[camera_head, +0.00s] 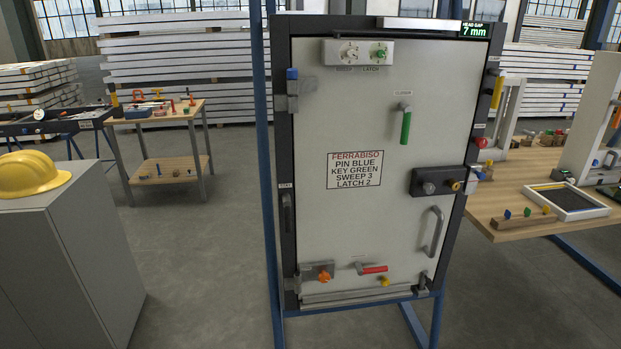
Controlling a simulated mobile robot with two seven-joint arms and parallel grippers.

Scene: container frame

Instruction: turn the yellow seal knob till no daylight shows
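A white door panel (340,220) stands in a dark frame (282,150) in the middle of the view. A small yellow knob (384,281) sits low on the door, right of centre, just above the grey bottom strip (350,297). I cannot read which one is labelled seal. A display (474,30) at the top right reads 7 mm in green. Whether daylight shows under the door is too small to tell. Neither gripper is in view.
A red-handled lever (373,269) and an orange knob (324,276) are near the lower yellow knob. A grey pull handle (433,232) and green lever (405,127) are higher. A workbench (520,225) stands right, a grey cabinet (60,260) left. Floor left of the door is clear.

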